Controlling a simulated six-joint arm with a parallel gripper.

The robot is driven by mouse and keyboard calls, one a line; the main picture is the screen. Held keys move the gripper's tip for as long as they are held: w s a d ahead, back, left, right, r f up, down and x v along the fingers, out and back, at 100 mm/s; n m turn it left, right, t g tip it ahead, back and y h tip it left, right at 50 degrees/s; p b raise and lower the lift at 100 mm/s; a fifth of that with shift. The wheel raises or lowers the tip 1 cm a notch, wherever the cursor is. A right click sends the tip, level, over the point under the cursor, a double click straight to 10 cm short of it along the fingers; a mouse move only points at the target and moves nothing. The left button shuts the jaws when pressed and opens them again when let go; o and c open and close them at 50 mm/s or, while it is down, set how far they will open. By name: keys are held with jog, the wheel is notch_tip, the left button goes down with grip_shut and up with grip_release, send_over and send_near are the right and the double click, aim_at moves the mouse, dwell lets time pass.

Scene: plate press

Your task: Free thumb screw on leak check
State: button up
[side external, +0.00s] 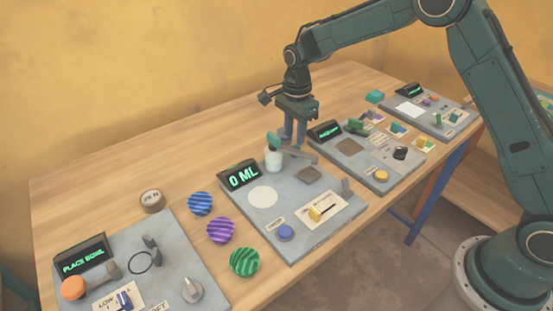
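My gripper (293,140) points straight down over the back edge of the panel with the "0 ML" display (243,175). Its two fingers show a narrow gap, with nothing clearly between them. Just left of the fingers stands a white cylinder with a green top (273,158); a grey bar (299,153) lies beside it, close under the fingertips. I cannot tell whether they touch. A green knob-like part (356,127) sits on the panel behind, whose display (325,131) is too small to read. I cannot tell which part is the thumb screw, and no label reading leak check is legible.
Three striped discs, blue (200,204), purple (220,231) and green (244,262), lie between panels. A round brown weight (152,201) is behind them. A "PLACE BOWL" panel (190,262) is front left, another panel (420,102) far right. The table's back left is clear.

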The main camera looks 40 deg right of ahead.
aim_at(294, 145)
jog(key=shift+f, duration=1.85)
grip_shut()
